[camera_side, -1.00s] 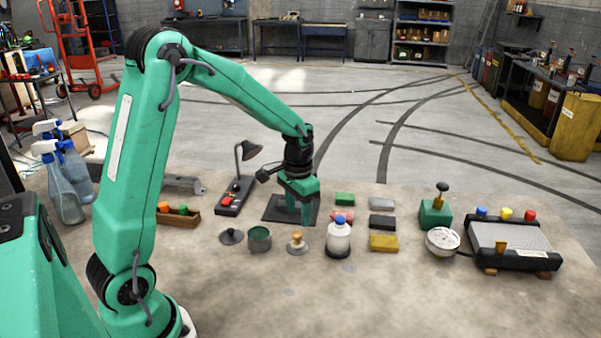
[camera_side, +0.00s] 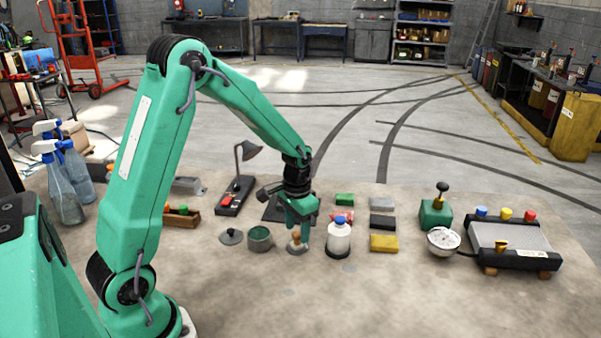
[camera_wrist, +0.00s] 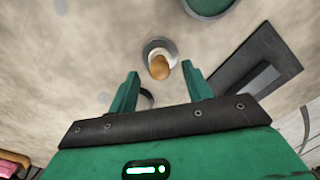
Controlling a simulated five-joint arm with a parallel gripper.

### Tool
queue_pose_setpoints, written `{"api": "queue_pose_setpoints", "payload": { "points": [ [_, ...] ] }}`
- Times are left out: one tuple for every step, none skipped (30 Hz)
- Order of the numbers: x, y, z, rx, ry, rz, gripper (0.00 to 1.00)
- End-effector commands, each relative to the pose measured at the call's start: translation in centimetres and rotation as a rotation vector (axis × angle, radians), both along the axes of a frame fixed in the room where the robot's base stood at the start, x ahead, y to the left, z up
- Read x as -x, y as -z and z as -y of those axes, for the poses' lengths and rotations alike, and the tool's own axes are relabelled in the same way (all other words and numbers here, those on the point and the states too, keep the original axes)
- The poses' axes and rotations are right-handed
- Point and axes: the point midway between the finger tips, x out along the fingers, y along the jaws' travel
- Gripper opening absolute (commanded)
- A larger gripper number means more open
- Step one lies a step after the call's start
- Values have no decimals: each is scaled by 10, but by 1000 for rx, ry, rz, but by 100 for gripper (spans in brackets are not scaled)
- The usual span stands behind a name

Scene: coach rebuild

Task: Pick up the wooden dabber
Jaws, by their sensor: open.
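The wooden dabber (camera_side: 296,237), a tan knob on a pale round base, stands upright on the table between the green tin and the white bottle. In the wrist view the dabber (camera_wrist: 159,67) shows from above, its knob in line with the gap between the fingertips, with clear space on both sides. My gripper (camera_side: 299,229) points down close over it, and a finger partly covers it from the side. In the wrist view my gripper (camera_wrist: 160,70) is open and empty. I cannot tell the exact height of the fingertips against the knob.
The green tin (camera_side: 260,238) stands close on the left, with a dark lid (camera_side: 231,236) beyond it. The white bottle (camera_side: 339,236) with a blue cap stands close on the right. A small lamp (camera_side: 248,152) stands behind. The table in front is clear.

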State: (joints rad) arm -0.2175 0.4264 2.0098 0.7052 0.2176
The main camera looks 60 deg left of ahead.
Motion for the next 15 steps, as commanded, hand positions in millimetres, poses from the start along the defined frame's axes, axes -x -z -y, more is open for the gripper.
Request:
{"api": "queue_pose_setpoints", "payload": {
  "points": [
    [1, 7, 0, 1, 0, -4, 50],
    [1, 11, 0, 1, 0, -3, 50],
    [1, 15, 0, 1, 0, -3, 50],
    [1, 18, 0, 1, 0, -3, 50],
    [1, 20, 0, 1, 0, -2, 50],
    [1, 23, 0, 0, 0, -2, 50],
    [1, 25, 0, 0, 0, -2, 50],
    [1, 26, 0, 0, 0, -2, 50],
    [1, 27, 0, 0, 0, -1, 50],
    [1, 27, 0, 0, 0, -1, 50],
    [1, 27, 0, 0, 0, 0, 50],
    [1, 27, 0, 0, 0, 0, 50],
    [1, 27, 0, 0, 0, 0, 50],
    [1, 27, 0, 0, 0, 0, 50],
    [1, 27, 0, 0, 0, 0, 50]
  ]
}}
